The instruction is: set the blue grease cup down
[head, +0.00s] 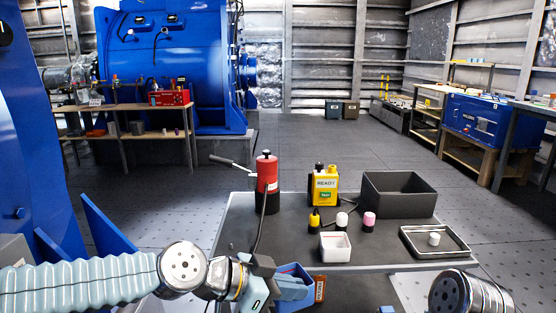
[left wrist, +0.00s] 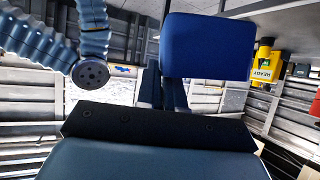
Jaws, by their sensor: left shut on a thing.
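The blue grease cup (head: 296,289) is in my left gripper (head: 274,283), low in front of the near edge of the grey cart top (head: 250,225). In the left wrist view the cup (left wrist: 207,45) is a plain blue block shape beyond the dark gripper body, with the fingers (left wrist: 172,88) at its left side. The cup is held clear of the cart top; whether its underside touches anything below is hidden. My right gripper is out of view; only a rounded part of my right arm shows at the lower right.
On the cart top stand a red and black canister (head: 267,183), a yellow READY unit (head: 325,187), a dark open bin (head: 400,197), small bottles (head: 368,221), a white square box (head: 335,246) and a shallow tray (head: 409,240) holding a white-topped piece. Bare top shows at the left.

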